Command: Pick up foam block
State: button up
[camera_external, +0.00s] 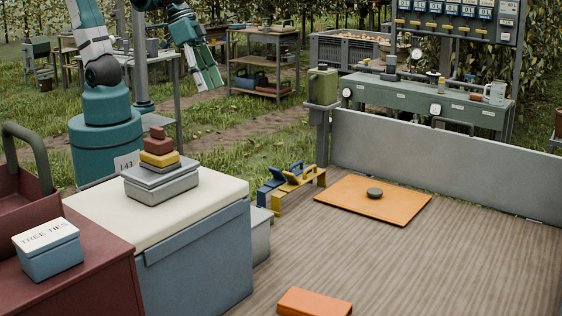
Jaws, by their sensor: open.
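I cannot tell for certain which thing is the foam block. An orange block (314,302) lies on the wooden deck at the bottom edge, partly cut off by the frame. A stack on the cream-topped blue chest (91,208) holds grey boxes (161,187), a yellow block (160,158) and smaller red blocks (157,143) on top. My gripper (209,83) hangs in the air at the upper left, fingers pointing down, open and empty. It is apart from the stack and far from the orange block.
A grey wall panel (440,163) bounds the back. A "TREE TIES" box (48,250) sits lower left. The middle deck is clear.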

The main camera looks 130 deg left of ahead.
jog(key=w+a+f+n+g+b, duration=0.1)
jog(key=a+f+n+b, duration=0.3)
jog(key=f, duration=1)
jog(key=w+a+f+n+g+b, duration=0.2)
jog(key=a+f+n+b, duration=0.2)
jog(key=f, duration=1.1)
jog(key=w+a+f+n+g+b, duration=0.1)
jog(key=a+f+n+b, duration=0.3)
jog(key=a+f+b, duration=0.5)
jog(key=shift+w+a+f+g+h+b, duration=0.15)
jog(key=shift+a+f, duration=0.35)
jog(key=shift+f, duration=0.45)
jog(key=shift+w+a+f+g+h+b, duration=0.1)
jog(key=shift+a+f+g, duration=0.1)
jog(key=shift+a+f, duration=0.5)
jog(key=shift+w+a+f+g+h+b, duration=0.15)
jog(key=shift+a+f, duration=0.15)
jog(key=shift+f, duration=0.85)
jog(key=shift+s+a+f, duration=0.1)
jog(key=shift+a+f, duration=0.05)
jog(key=shift+f, duration=0.25)
jog(key=shift+f, duration=0.1)
jog(key=shift+f+b, duration=0.4)
jog(key=shift+f, duration=0.8)
jog(key=shift+s+a+f+b, duration=0.1)
jog(key=shift+f+b, duration=0.45)
jog(key=shift+f, duration=0.75)
jog(key=shift+a+f+b, duration=0.1)
jog(key=shift+f+b, duration=0.45)
jog(key=shift+f, duration=0.75)
